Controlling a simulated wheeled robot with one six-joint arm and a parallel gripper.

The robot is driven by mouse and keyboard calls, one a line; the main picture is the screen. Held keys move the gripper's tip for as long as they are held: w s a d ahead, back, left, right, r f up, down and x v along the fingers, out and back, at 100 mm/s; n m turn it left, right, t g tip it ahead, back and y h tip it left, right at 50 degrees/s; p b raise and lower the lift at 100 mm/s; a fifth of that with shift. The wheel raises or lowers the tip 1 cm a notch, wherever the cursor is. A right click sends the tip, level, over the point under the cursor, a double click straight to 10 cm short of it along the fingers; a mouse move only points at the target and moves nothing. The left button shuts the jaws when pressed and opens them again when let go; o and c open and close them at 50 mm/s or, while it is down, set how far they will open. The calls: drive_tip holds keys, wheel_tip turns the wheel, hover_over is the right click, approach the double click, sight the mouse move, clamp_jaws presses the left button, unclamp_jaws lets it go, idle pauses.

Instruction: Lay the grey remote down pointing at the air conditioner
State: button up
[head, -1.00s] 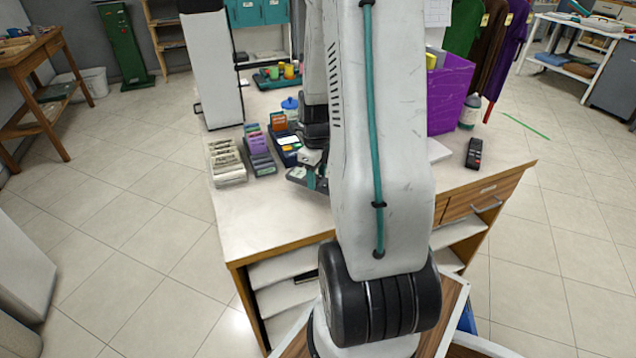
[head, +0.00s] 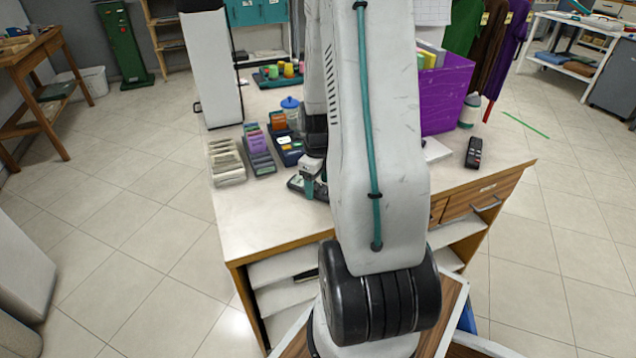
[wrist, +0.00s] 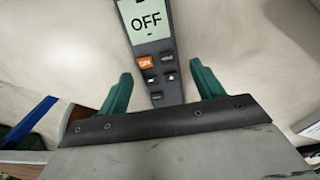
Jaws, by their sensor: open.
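The grey remote (wrist: 152,50), with a pale screen reading OFF and an orange button, lies on the counter in the wrist view. Its far end is cut off by the top edge. My gripper (wrist: 158,85) is open, its two green fingers either side of the remote's lower end, with a gap on both sides. In the head view my gripper (head: 314,186) is low over the counter, partly behind my arm, and the remote (head: 296,184) shows only in part beside it. I cannot pick out the air conditioner for certain.
A black remote (head: 473,152) lies at the counter's right. A purple box (head: 445,95), a card rack (head: 258,150) and a tall white unit (head: 212,70) stand on the counter (head: 255,215). Its front left is clear.

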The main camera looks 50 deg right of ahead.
sight(317, 187)
wheel_tip(317, 187, up, 12)
drive_tip(key=f, duration=0.1)
drive_tip(key=a+r+n, duration=0.8)
drive_tip(key=a+n, duration=0.1)
drive_tip(key=a, duration=0.1)
drive_tip(key=s+a+r+n, duration=0.2)
drive_tip(key=s+a+n, duration=0.2)
drive_tip(key=a+n, duration=0.2)
drive_tip(key=s+a+r+n, duration=0.3)
drive_tip(key=a+n, duration=0.4)
drive_tip(key=n, duration=0.4)
drive_tip(key=s+a+r+n+t, duration=0.1)
drive_tip(key=s+a+r+n, duration=0.2)
drive_tip(key=s+a+n, duration=0.2)
drive_tip(key=a+n, duration=0.2)
drive_tip(key=n, duration=0.1)
drive_tip(key=shift+s+r+n, duration=0.25)
drive_tip(key=shift+s+n, duration=0.05)
drive_tip(key=shift+s, duration=0.05)
